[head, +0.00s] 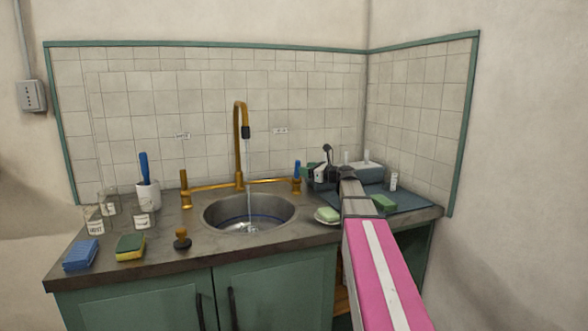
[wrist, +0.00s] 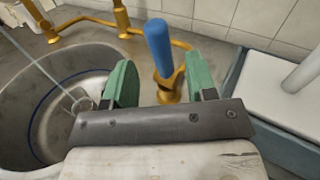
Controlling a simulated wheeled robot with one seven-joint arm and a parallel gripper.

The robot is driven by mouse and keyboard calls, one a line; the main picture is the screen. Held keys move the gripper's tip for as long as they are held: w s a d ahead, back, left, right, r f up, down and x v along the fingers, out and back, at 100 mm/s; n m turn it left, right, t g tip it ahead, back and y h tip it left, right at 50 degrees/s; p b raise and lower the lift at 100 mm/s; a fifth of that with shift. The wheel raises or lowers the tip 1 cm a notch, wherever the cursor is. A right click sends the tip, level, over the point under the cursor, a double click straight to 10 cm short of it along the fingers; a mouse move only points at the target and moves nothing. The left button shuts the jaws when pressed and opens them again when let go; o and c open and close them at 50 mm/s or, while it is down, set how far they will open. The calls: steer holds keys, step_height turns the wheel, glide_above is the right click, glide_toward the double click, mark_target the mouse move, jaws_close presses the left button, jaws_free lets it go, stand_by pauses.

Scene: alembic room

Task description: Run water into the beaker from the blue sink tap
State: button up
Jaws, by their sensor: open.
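The tap's blue handle (head: 297,169) stands upright on the brass fitting at the sink's right rim. In the wrist view the blue handle (wrist: 158,48) rises in front of my open gripper (wrist: 160,82), its brass base showing between the two green fingers. I cannot tell whether either finger touches it. A thin stream of water (head: 248,180) falls from the brass spout (head: 240,130) into the round sink (head: 215,222). A clear shape (wrist: 80,100) shows where the stream lands; I cannot tell if it is a beaker or a splash. Glass beakers (head: 144,215) stand on the counter left of the sink.
A blue sponge (head: 81,254), a yellow-green sponge (head: 130,246) and a white cup (head: 149,194) are at the left. A soap dish (head: 327,216) and a green sponge (head: 384,203) sit right of the sink.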

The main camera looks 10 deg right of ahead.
mark_target(297, 172)
steer(key=x, duration=0.7)
jaws_close()
